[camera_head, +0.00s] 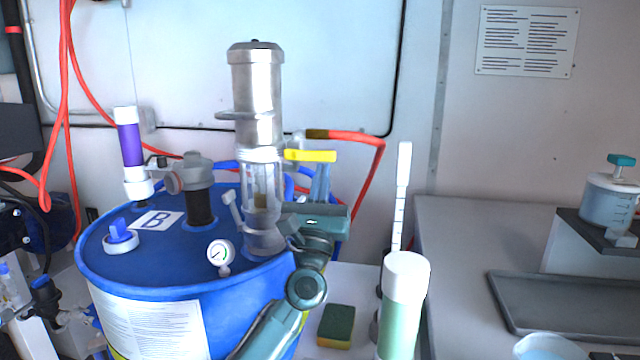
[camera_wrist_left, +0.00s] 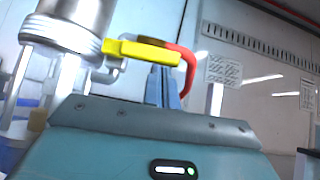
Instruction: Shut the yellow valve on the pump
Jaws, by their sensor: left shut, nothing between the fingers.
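The pump (camera_head: 258,105) is an upright metal cylinder with a clear lower section, standing on the blue drum. The yellow valve (camera_head: 310,155) is a bar-shaped handle at the pump's right side, where a red hose joins. The handle lies level, pointing right. In the left wrist view the yellow handle (camera_wrist_left: 140,51) crosses in front of the red hose. My left gripper (camera_head: 321,182) points up with its blue fingers closed together and empty, just below the handle's right part. The fingers (camera_wrist_left: 163,86) also show in the left wrist view; whether they touch the handle I cannot tell. My right gripper is not visible.
The blue drum (camera_head: 130,265) carries a gauge (camera_head: 221,253), a cap and a purple-banded tube. A green-filled cylinder (camera_head: 402,300) and a sponge (camera_head: 336,325) stand right of my left arm. A grey tray (camera_head: 560,310) lies on the right counter. The red hose (camera_head: 375,165) arches behind the gripper.

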